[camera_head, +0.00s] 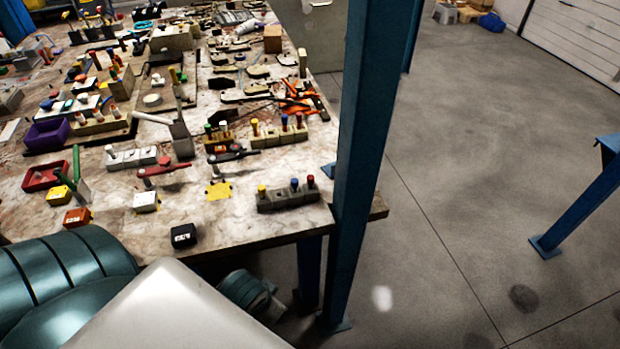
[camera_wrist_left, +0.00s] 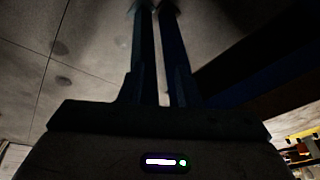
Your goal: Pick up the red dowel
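A red-topped dowel (camera_head: 310,182) stands upright at the right end of a dark grey block (camera_head: 289,197) near the table's front right corner. A dark-topped and a yellow-topped dowel stand beside it in the same block. A lighter block (camera_head: 279,138) further back holds several dowels with coloured tops. My left gripper (camera_wrist_left: 156,12) shows in the left wrist view, with a narrow gap between its two dark fingers and nothing between them. Floor lies behind the fingers, and no dowel is visible there. Neither gripper shows in the head view.
A blue post (camera_head: 362,130) rises right beside the table's right edge. Open floor (camera_head: 460,200) lies right of it.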

